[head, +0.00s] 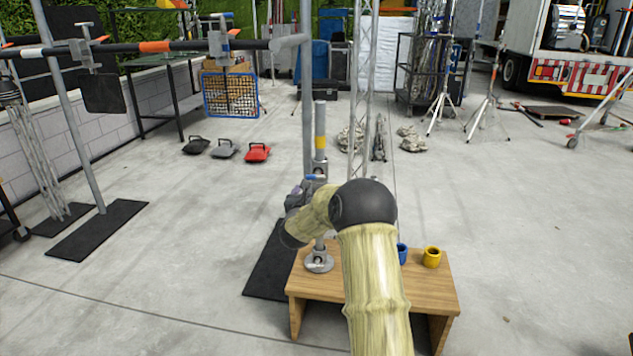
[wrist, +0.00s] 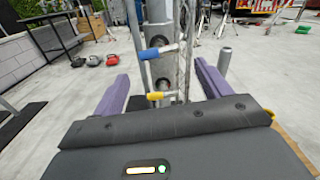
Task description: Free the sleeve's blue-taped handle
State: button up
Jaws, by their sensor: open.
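A grey upright post with a sleeve (head: 320,165) stands on the wooden bench; it also shows in the wrist view (wrist: 158,22). A bit of blue shows beside the post in the head view (head: 315,177). A yellow-taped handle (wrist: 163,96) sits lower on the same post. My gripper (wrist: 161,72) is open, its purple fingers left and right of the post and handles, apparently touching neither. In the head view my arm partly hides the gripper and the post's lower part.
The wooden bench (head: 432,285) carries a blue cup (head: 402,252) and a yellow cup (head: 432,257) right of my arm. A thin metal stand stands close behind the post. A black base plate (head: 268,270) lies left of the bench.

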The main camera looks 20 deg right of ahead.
aim_at(317, 179)
jog(key=shift+b+x, duration=0.45)
jog(key=shift+x, duration=3.45)
jog(key=c, duration=1)
